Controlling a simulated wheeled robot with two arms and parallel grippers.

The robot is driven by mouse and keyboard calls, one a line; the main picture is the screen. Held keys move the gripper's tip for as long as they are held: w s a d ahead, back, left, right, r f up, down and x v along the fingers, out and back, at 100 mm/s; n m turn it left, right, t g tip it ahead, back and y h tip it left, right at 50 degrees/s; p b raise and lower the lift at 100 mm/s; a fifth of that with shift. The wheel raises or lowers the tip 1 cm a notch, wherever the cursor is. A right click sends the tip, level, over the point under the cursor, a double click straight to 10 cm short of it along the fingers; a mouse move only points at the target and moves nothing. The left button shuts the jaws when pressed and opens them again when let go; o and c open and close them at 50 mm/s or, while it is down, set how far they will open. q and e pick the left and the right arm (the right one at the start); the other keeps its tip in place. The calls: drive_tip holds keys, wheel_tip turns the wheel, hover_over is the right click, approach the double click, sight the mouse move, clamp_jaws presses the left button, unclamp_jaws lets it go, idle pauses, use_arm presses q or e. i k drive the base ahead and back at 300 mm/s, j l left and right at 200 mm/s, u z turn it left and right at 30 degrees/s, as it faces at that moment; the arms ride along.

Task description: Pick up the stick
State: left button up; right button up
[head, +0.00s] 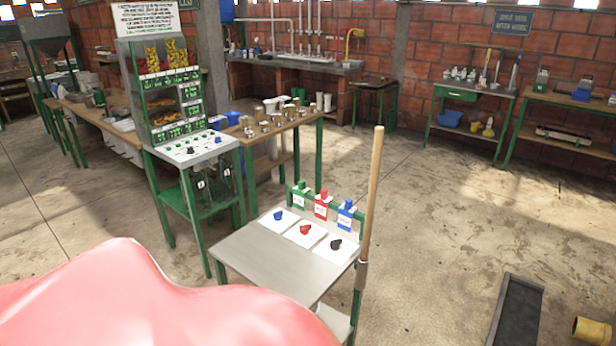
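The stick (373,195) is a long, pale wooden pole. It stands nearly upright, tilted slightly, at the right edge of a small metal-topped table (262,262). A grey metal sleeve (361,276) shows at its lower part. Its bottom end is not clearly visible. Neither of my grippers shows in the head view, and nothing is seen holding the stick.
The small table has red, blue and black knobs on white plates. A green-framed control stand (190,150) is to its left. A dark tray-like channel (517,312) lies at lower right, beside a yellow cylinder (590,330). Floor right of the stick is open. A pink shape hides the lower left.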

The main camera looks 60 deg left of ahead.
sight(379, 131)
drive_tip(key=u, duration=1.6)
